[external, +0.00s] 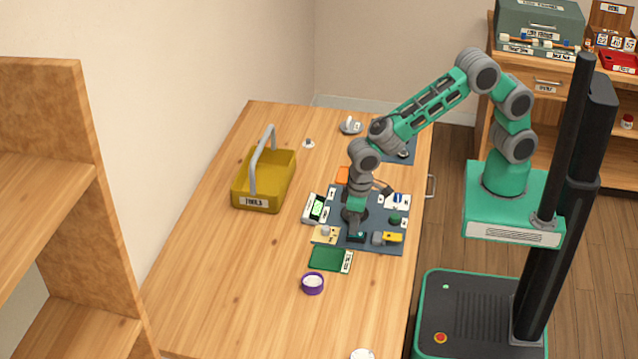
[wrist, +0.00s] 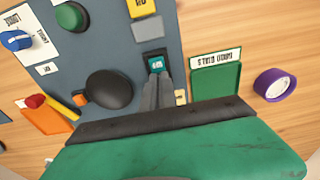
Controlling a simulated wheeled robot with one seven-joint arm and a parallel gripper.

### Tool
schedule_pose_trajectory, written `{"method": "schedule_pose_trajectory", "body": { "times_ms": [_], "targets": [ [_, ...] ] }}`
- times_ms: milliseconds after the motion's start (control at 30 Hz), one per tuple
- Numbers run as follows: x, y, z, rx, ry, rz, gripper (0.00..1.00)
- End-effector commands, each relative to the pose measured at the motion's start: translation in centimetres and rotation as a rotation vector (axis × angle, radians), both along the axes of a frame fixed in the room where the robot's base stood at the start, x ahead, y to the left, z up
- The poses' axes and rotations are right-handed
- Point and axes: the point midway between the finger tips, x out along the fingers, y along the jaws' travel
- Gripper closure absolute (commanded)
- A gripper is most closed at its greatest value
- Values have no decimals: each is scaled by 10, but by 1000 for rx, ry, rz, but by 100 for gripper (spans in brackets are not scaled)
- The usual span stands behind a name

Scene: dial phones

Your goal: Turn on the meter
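The likely meter, a white box with a green display (external: 317,208), stands at the left edge of the dark mat in the external view. It is not visible in the wrist view, where my gripper covers that area. A black-framed switch with a teal face (wrist: 154,61) sits on the mat. My gripper (wrist: 158,80) points down with its two fingers together, and no object shows between them. The fingertips are right at the near side of the switch; I cannot tell whether they touch it. In the external view my gripper (external: 355,231) is low over the mat's lower left part.
A black dome (wrist: 108,90), green button (wrist: 71,15) and blue knob (wrist: 16,40) are close by on the mat (external: 375,245). A green board (external: 328,259) and purple ring (external: 313,284) lie below it. A yellow basket (external: 257,204) stands left. The table's front is mostly clear.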

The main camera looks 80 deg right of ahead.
Motion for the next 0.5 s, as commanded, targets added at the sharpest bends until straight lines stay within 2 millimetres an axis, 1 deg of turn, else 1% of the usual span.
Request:
{"method": "schedule_pose_trajectory", "body": {
  "times_ms": [33, 100, 267, 500],
  "targets": [
    [-2, -2, -6, -5, 16, -1, 100],
    [-3, -2, -7, -6, 16, 0, 100],
    [-6, -3, -9, -9, 20, 0, 100],
    [-19, -4, -11, -14, 27, 2, 100]
  ]
}}
